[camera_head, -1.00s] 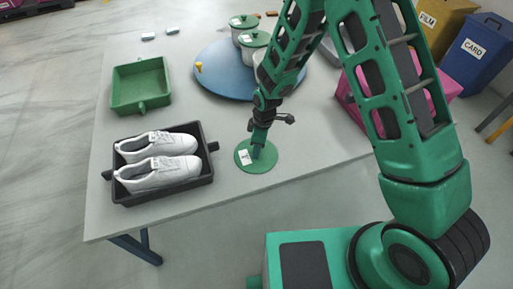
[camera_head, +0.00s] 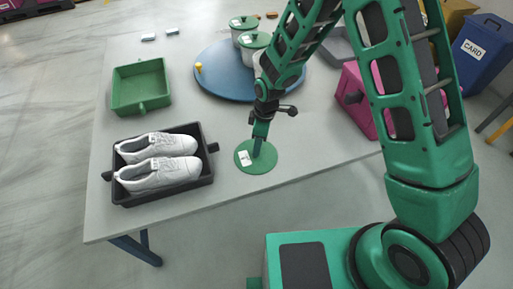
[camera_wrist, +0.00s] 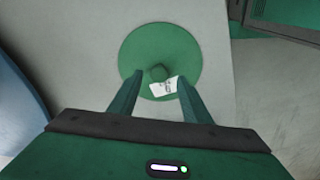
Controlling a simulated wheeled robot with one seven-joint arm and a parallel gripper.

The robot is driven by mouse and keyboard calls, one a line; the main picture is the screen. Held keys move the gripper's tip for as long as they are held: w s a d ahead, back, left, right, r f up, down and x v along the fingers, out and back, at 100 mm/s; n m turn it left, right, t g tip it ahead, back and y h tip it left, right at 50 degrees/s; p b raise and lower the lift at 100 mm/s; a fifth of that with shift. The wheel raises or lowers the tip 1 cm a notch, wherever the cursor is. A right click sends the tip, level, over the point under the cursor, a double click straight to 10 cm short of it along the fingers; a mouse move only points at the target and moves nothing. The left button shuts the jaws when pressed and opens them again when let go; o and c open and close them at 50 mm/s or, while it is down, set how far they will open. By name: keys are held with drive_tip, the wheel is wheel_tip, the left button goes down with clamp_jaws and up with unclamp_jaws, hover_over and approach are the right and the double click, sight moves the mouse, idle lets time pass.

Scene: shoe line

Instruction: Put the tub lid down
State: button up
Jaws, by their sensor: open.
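The tub lid is a round green disc with a knob and a white label. It lies flat on the grey table in the head view (camera_head: 262,164), near the front edge and right of the black tray. The lid also shows in the wrist view (camera_wrist: 160,50), with its knob (camera_wrist: 158,73) between my finger lines. My gripper (camera_head: 257,150) is just above the lid, pointing down. In the wrist view my gripper (camera_wrist: 160,88) has its fingers apart, one on each side of the knob, with gaps to it.
A black tray (camera_head: 207,183) with white shoes (camera_head: 158,174) stands left of the lid. A green tray (camera_head: 141,105) is behind it. A blue round turntable (camera_head: 215,82) carries lidded tubs (camera_head: 254,48). A pink bin (camera_head: 360,98) is to the right. Table around the lid is clear.

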sight(261, 156)
wheel_tip(261, 156, up, 8)
drive_tip(key=shift+d, duration=0.45)
drive_tip(key=shift+s, duration=0.1)
drive_tip(key=s+d+r+m+h, duration=0.1)
drive_tip(key=s+d+r+m, duration=0.3)
drive_tip(key=d, duration=0.5)
drive_tip(key=s+d+r+m, duration=0.1)
drive_tip(key=d+r+m, duration=0.2)
drive_tip(key=d+r, duration=0.4)
drive_tip(key=s+d+r+m+h, duration=0.1)
drive_tip(key=s+d+r+m, duration=0.25)
drive_tip(key=d, duration=0.65)
drive_tip(key=s+d+r+m, duration=0.3)
drive_tip(key=s+d+m, duration=0.2)
drive_tip(key=s, duration=0.5)
drive_tip(key=s+d+r+m, duration=0.3)
drive_tip(key=s+m, duration=0.3)
drive_tip(key=s, duration=0.3)
drive_tip(key=shift+s+d+r+y, duration=0.2)
drive_tip(key=shift+s+d+y, duration=0.2)
drive_tip(key=shift+d, duration=0.45)
